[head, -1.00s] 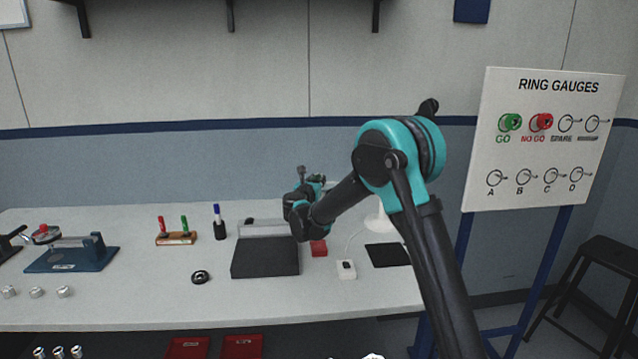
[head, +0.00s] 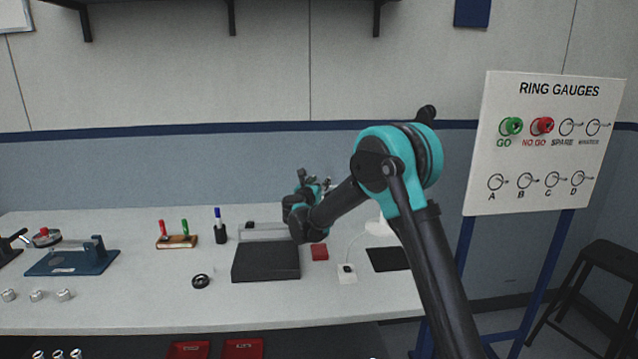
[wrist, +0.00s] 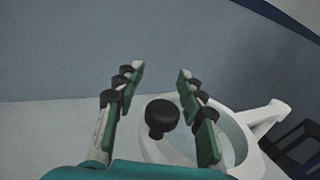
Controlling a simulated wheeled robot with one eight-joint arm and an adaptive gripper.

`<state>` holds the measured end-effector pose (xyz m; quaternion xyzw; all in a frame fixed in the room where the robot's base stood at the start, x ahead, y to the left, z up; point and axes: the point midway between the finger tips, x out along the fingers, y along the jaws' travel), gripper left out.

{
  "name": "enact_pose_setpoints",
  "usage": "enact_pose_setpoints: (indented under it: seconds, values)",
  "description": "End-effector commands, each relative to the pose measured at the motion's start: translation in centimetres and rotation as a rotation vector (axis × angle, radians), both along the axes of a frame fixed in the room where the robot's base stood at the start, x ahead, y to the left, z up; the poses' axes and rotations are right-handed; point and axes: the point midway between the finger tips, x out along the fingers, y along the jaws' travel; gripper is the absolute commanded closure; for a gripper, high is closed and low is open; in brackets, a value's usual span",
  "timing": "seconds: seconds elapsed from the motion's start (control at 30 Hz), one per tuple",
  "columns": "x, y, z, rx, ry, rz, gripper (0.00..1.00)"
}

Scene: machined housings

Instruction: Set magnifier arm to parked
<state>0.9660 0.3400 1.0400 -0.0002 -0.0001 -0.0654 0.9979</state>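The magnifier is a white ring-shaped head (wrist: 235,135) with a clear middle, at the lower right of the wrist view. A white arm stub sticks out on its right. A black knob (wrist: 162,117) stands between my fingers, in front of the ring's left part. My gripper (wrist: 160,74) is open, with one green-padded finger on each side of the knob and gaps showing. In the head view my gripper (head: 313,183) is small, over the back of the bench. There a white part of the magnifier (head: 378,227) shows behind my arm, which hides the rest.
A black ring (head: 201,281) lies left of the dark block. A ring gauge board (head: 545,145) stands at right.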

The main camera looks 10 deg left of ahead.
Motion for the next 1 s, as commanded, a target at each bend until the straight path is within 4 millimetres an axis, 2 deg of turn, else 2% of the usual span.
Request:
enact_pose_setpoints:
  seconds: [0.17,0.5,0.63,0.8,1.0]
  values:
    - [-1.3,0.2,0.0,0.0,0.0,0.0,0.61]
    - [-7.9,1.2,0.0,0.0,0.0,0.004,0.61]
    - [-10.0,1.4,0.0,0.0,0.0,0.003,0.61]
    - [-11.5,1.6,0.0,0.0,0.0,0.001,0.61]
    - [-11.9,1.6,0.0,0.0,0.0,0.001,0.61]
